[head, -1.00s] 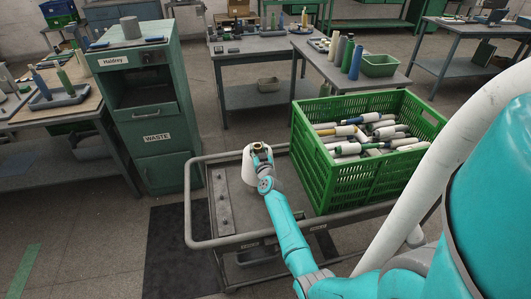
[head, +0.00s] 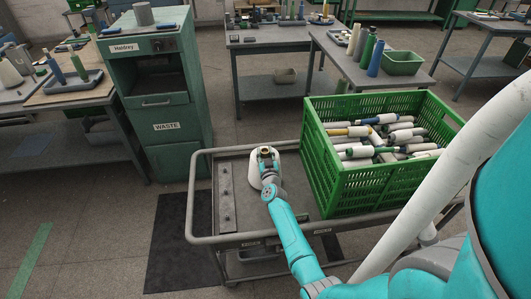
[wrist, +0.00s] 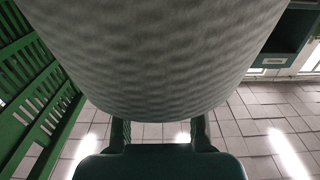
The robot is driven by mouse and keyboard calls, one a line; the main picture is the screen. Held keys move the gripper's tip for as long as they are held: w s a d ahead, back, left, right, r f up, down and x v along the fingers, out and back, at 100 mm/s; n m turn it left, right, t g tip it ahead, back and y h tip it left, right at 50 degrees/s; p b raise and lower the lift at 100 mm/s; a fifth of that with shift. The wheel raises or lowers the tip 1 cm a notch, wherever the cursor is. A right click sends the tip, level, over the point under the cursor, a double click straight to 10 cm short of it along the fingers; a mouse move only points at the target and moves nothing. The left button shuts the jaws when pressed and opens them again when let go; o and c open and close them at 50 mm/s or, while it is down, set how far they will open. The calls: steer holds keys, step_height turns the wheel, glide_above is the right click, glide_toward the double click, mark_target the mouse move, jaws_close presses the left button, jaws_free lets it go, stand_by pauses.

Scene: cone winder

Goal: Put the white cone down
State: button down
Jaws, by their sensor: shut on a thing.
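The white cone (head: 255,172) is upright over the grey cart (head: 222,238), between the row of pegs on the left and the green crate. My gripper (head: 267,157) is shut on the white cone near its top. In the wrist view the cone (wrist: 180,60) fills the upper middle, with the gripper fingers (wrist: 160,134) below it. Whether the cone's base touches the cart top cannot be told. My arm hides part of the cone's right side.
A green crate (head: 348,192) full of cones and tubes stands on the cart's right side. A strip with small pegs (head: 226,197) lies left of the cone. The cart has a raised rail (head: 189,200). A green waste cabinet (head: 178,128) stands behind left.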

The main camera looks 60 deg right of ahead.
steer(key=c, duration=0.7)
jaws_free()
steer(key=v, duration=1.2)
